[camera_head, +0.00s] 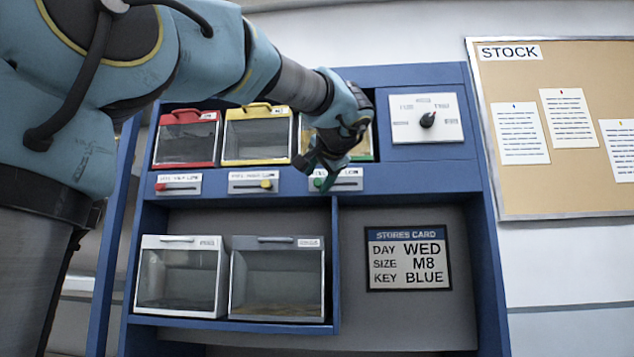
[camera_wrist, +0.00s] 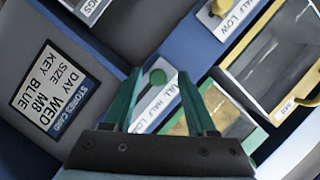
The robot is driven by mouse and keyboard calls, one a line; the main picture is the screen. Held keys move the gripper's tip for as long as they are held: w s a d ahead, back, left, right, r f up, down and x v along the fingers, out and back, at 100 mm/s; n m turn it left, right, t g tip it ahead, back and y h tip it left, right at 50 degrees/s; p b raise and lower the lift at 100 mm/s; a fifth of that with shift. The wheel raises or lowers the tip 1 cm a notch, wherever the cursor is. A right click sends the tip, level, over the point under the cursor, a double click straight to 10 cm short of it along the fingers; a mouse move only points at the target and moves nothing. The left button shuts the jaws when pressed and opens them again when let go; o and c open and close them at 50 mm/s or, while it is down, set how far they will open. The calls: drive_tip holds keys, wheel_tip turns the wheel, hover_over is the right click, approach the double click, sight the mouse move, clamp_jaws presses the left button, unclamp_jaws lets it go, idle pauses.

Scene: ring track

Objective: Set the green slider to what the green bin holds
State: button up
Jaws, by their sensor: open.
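The knob shows near the plate's left end, by the FULL label; HALF and LOW follow along the plate. My gripper (camera_wrist: 160,74) is open, its two green fingers on either side of the knob in the wrist view; I cannot tell whether they touch it. The green bin (camera_head: 366,153) is in the upper row above the slider, largely hidden behind my gripper.
Left of the green bin are a yellow bin (camera_head: 257,137) and a red bin (camera_head: 187,140), with a yellow slider (camera_head: 253,186) and a red slider (camera_head: 178,187) below. A dial panel (camera_head: 403,128) is at right. A stores card (camera_head: 376,259) hangs below.

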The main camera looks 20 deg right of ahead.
drive_tip(key=b+v, duration=0.2)
drive_tip(key=v, duration=0.7)
drive_tip(key=shift+s, duration=0.3)
drive_tip(key=shift+a, duration=0.1)
